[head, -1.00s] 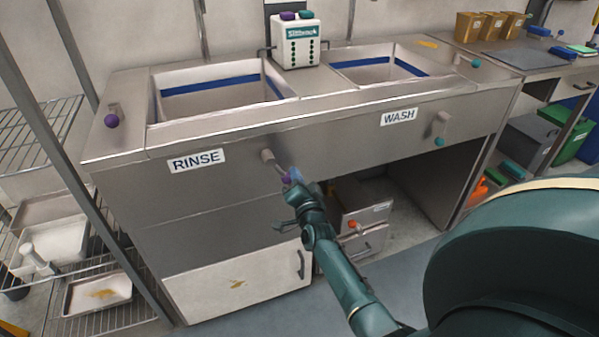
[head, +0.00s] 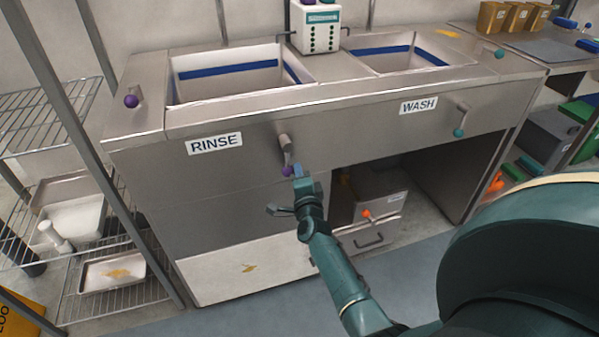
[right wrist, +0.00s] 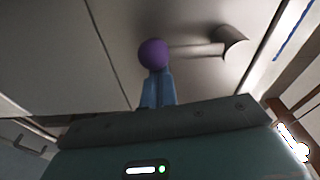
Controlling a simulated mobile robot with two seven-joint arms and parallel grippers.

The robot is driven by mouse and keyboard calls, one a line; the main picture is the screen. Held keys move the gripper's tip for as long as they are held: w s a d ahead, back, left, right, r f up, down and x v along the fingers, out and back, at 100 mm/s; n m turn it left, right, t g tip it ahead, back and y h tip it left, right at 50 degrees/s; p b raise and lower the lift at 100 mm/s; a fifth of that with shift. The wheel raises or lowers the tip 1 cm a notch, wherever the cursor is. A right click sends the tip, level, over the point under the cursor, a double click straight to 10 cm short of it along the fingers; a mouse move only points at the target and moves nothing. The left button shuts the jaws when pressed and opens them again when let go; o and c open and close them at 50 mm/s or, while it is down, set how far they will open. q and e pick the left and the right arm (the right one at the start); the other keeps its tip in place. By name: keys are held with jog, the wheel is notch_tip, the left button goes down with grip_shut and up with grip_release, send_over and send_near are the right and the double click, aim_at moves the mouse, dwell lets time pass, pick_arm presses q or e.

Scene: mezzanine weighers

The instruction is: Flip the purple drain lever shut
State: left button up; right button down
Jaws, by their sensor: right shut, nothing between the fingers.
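The purple drain lever (head: 286,157) is on the front panel below the rinse basin, to the right of the RINSE label. Its grey arm hangs nearly straight down from its pivot, with the round purple knob at the lower end. In the right wrist view the purple knob (right wrist: 153,53) sits right at my fingertips, and its arm runs to the pivot at the right. My right gripper (head: 298,171) is shut and empty, its blue fingers just right of the knob. They appear to touch it. My left gripper is not in view.
A similar teal-knobbed lever (head: 460,122) hangs beside the WASH label. Another purple knob (head: 131,101) is on the deck left of the rinse basin (head: 240,92). A grey box with an orange knob (head: 366,214) stands under the counter. A wire shelf (head: 45,120) is at the left.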

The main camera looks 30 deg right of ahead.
dwell(0.4)
jog(key=shift+r+p, duration=0.55)
notch_tip(320, 180, up, 3)
jog(key=p, duration=0.2)
jog(key=shift+p, duration=0.35)
notch_tip(320, 180, up, 5)
jog(key=p, duration=0.4)
jog(key=shift+f+p, duration=0.15)
jog(key=shift+p, duration=0.15)
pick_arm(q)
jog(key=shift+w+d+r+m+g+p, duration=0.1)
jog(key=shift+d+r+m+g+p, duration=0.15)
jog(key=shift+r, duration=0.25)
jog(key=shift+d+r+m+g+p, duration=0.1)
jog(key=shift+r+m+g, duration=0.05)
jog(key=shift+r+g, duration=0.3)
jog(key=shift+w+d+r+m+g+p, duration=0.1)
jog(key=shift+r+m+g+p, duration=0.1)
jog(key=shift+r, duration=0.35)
pick_arm(e)
jog(key=shift+r, duration=0.6)
